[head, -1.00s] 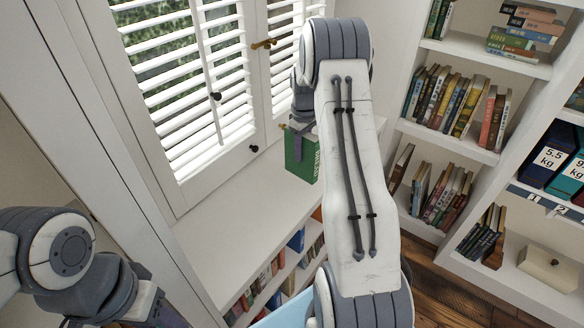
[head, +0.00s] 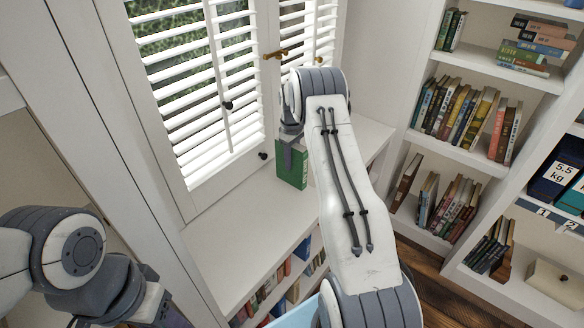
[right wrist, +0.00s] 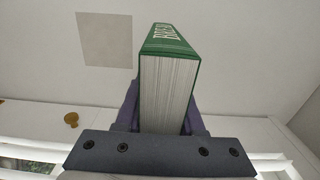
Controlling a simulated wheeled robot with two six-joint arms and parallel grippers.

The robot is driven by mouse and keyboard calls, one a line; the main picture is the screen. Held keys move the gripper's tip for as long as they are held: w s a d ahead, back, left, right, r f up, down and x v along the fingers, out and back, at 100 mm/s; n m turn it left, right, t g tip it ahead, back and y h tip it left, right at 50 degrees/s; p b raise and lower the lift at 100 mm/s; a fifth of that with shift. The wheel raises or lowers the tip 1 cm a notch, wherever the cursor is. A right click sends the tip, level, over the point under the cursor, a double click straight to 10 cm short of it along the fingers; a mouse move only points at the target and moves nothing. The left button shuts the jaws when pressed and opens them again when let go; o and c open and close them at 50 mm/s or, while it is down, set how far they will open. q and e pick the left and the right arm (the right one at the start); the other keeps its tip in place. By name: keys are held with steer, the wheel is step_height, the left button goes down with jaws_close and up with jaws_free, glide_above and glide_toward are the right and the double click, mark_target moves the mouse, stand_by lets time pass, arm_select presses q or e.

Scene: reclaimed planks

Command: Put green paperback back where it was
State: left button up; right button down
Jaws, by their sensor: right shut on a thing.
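The green paperback (head: 291,165) is upright in my right gripper (head: 292,140), close to the shuttered window and over the white counter (head: 235,222). In the right wrist view the paperback (right wrist: 168,85) shows its page edges and a green cover with pale lettering, between the two purple fingers of my right gripper (right wrist: 162,118). I cannot tell whether its lower edge touches the counter. A flat beige square (right wrist: 104,40) shows beside the book in the right wrist view. My left arm shows at lower left; its fingers are not clear.
White shutters (head: 205,90) with a brass handle (head: 275,54) stand behind the counter. Shelves under the counter hold books (head: 290,280). A tall bookcase (head: 480,155) with books and boxes stands at right. The counter right of the book looks free.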

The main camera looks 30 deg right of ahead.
steer(key=shift+f+p, duration=0.35)
steer(key=shift+f, duration=1.55)
steer(key=shift+f, duration=0.1)
steer(key=shift+f, duration=0.15)
steer(key=c, duration=0.5)
jaws_free()
steer(key=shift+r, duration=0.2)
